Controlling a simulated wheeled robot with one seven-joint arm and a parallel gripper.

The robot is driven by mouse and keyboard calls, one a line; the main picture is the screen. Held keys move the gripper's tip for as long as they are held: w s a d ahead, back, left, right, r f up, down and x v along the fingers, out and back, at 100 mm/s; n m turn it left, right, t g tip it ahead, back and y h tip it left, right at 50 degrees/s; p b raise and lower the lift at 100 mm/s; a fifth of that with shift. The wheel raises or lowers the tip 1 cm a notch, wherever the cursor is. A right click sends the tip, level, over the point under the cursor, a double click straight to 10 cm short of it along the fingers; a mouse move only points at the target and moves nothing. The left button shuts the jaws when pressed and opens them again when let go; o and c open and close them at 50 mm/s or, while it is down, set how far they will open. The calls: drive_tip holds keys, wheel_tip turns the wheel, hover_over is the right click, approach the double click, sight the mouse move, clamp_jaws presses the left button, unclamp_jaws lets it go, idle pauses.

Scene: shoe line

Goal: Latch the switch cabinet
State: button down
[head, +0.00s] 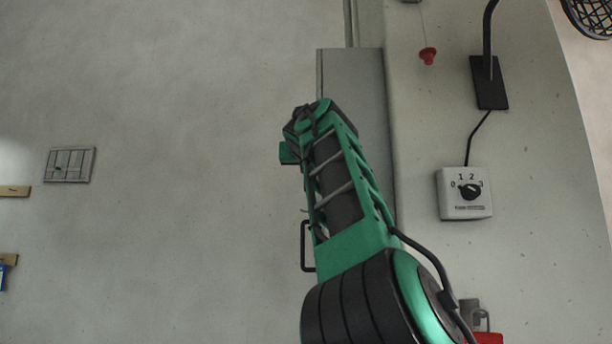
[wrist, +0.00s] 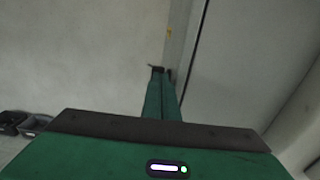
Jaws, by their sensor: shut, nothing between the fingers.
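The switch cabinet appears as a tall grey panel (head: 358,85) in the head view, mostly hidden behind my green arm. A black bracket-shaped handle (head: 304,246) sticks out left of my arm, low down. In the wrist view a grey panel with a vertical edge (wrist: 240,60) fills the right side. My gripper (wrist: 161,76) is shut and empty, its green fingers pointing ahead beside that panel's left edge. A small dark piece shows at the fingertips; I cannot tell whether they touch it. The latch cannot be made out.
Right of the cabinet are a white rotary switch box (head: 464,194), a red knob (head: 428,55) and a black bracket (head: 488,82) with a cable. A small grey wall panel (head: 69,164) is at left. The wall between is bare. Dark objects (wrist: 22,124) lie lower left.

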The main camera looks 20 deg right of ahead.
drive_tip(key=s+a+r, duration=0.3)
drive_tip(key=s+r, duration=0.2)
drive_tip(key=s, duration=0.3)
drive_tip(key=shift+s, duration=0.2)
drive_tip(key=shift+r, duration=0.1)
